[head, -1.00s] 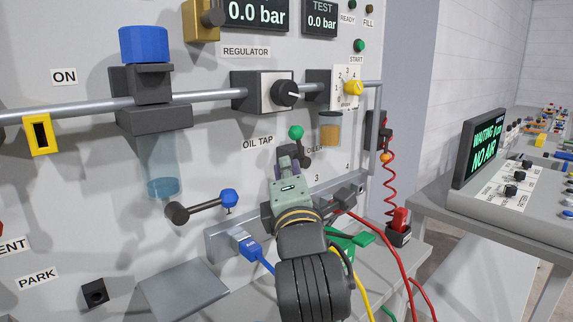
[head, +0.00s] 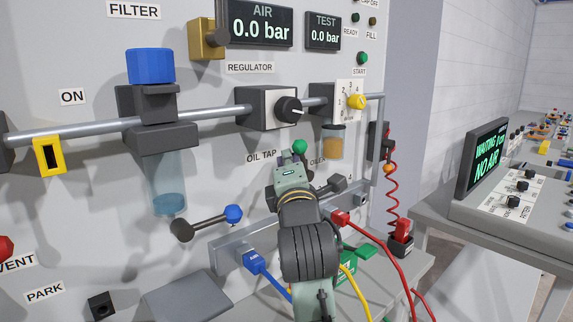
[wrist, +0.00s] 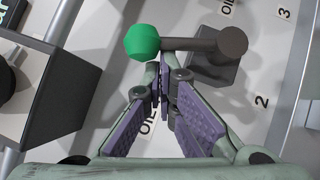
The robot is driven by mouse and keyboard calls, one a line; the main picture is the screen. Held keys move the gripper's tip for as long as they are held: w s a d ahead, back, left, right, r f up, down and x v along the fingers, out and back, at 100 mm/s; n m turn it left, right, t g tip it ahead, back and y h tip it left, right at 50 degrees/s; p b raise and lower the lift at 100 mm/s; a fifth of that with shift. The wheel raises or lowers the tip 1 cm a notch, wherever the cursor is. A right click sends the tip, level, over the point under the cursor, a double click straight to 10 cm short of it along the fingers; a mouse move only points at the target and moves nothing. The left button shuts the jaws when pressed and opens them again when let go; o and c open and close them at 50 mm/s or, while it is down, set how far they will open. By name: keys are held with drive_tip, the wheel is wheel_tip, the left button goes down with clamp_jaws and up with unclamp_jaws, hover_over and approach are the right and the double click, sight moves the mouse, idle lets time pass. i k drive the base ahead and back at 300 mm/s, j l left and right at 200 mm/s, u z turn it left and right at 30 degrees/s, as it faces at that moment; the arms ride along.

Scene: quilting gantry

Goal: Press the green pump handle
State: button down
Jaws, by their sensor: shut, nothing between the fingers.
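A green knob (head: 300,146) sits near the OIL TAP label on the panel. In the wrist view the green knob (wrist: 143,42) is on the end of a grey lever (wrist: 190,44) that runs right to a dark pivot. My gripper (wrist: 163,84) is shut and empty, its tips just below the knob; whether they touch it I cannot tell. In the head view my wrist hides most of the fingers and the lever. A green block (head: 345,294) with a separate-looking green piece (head: 367,252) lies on the bench, partly behind my arm; which green part is the pump handle is unclear.
A grey pipe (head: 80,134) crosses the panel above, with a regulator (head: 268,110) and an oiler cup (head: 332,146) close by. A blue-knobbed lever (head: 207,222) is at left. Red (head: 393,260), blue and yellow hoses crowd the bench around my arm.

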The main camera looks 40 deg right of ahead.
sight(365, 252)
drive_tip(key=k+j, duration=0.55)
drive_tip(key=k, duration=0.25)
